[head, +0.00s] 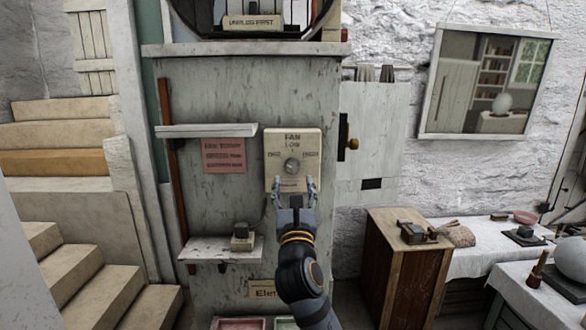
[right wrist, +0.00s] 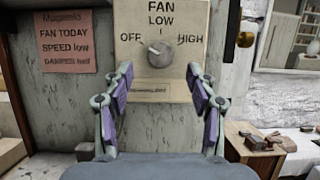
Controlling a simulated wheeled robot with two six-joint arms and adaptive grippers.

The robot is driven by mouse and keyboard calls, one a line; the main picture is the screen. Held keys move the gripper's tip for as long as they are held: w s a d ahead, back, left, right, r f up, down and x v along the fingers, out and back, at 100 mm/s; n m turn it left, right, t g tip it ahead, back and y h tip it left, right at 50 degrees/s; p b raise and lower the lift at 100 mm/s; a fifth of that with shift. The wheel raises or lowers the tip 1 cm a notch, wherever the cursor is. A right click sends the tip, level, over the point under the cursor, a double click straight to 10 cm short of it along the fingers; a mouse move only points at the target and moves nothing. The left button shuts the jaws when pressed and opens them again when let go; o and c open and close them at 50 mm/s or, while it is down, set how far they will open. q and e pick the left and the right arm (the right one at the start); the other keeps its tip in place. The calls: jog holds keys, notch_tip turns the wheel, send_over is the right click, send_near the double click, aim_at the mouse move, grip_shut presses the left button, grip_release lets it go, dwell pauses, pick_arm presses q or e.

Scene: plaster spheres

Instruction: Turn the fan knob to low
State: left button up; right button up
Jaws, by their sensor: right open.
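The fan panel (head: 273,150) is a cream plate on the grey column, marked FAN, OFF, LOW and HIGH. Its round grey knob (head: 292,166) sits at the middle. In the right wrist view the panel (right wrist: 190,20) shows LOW above the knob (right wrist: 160,56), OFF left and HIGH right. A pale mark on the knob seems to point up and left, towards OFF. My right gripper (head: 293,184) is open and empty, just below the knob in the head view. In the wrist view its fingers (right wrist: 160,74) stand wide on either side, apart from the knob. My left gripper is not in view.
A pink note (right wrist: 67,45) left of the panel reads FAN TODAY, SPEED low. A narrow shelf (head: 205,130) juts out at the left, and a lower shelf (head: 205,250) holds a small device. A wooden cabinet (head: 400,265) stands at the right. The space before the panel looks clear.

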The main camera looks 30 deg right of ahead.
aim_at(293, 170)
jog(key=p+x, duration=0.1)
jog(key=x, duration=0.4)
jog(key=shift+w+d, duration=0.1)
jog(key=shift+w, duration=0.1)
jog(key=shift+c, duration=0.4)
jog(key=c, duration=1.1)
jog(key=shift+o, duration=0.2)
